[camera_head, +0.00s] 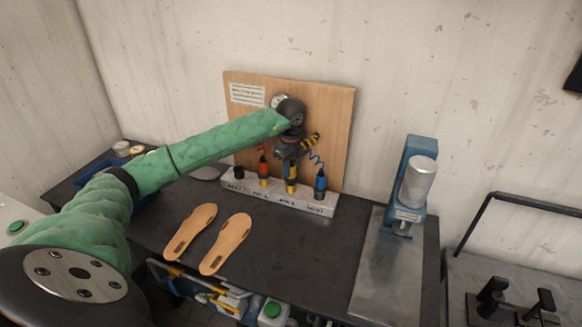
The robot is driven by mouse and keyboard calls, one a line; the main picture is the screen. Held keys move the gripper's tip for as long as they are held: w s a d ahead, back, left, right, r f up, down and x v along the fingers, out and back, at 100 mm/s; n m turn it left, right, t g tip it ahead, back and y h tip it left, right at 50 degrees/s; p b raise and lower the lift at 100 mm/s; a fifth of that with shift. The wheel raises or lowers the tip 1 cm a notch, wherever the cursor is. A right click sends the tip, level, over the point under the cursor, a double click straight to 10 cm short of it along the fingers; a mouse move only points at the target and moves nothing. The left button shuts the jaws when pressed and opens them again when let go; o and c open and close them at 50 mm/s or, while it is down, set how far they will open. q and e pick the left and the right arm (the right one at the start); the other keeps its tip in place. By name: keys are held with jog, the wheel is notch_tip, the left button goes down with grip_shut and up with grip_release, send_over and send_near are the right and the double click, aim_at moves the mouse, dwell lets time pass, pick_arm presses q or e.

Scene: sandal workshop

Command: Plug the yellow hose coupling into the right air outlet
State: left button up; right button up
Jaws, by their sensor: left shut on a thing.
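My left gripper (290,161) hangs from the green-sleeved arm in front of the wooden board. It is shut on the yellow hose coupling (291,186), which is upright at the white block (282,198); I cannot tell whether it is seated there. A red coupling (263,169) stands to its left and a blue coupling (321,182) with a coiled blue hose to its right. A black piece (239,172) is at the block's left end. I cannot make out which fitting is the right air outlet. My right gripper is not in view.
The wooden board (338,120) with a paper label stands behind the block. Two tan insoles (229,243) lie on the dark bench (300,255). A blue press (412,187) stands on the right. The bench between insoles and press is clear.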

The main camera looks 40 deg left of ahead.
pick_arm(q)
jog(key=shift+f+b, duration=0.35)
jog(key=shift+f, duration=0.2)
jog(key=o, duration=0.9)
jog(key=shift+r, duration=0.1)
jog(key=shift+r+p, duration=1.95)
jog(key=shift+r, duration=3)
jog(key=shift+f, duration=0.1)
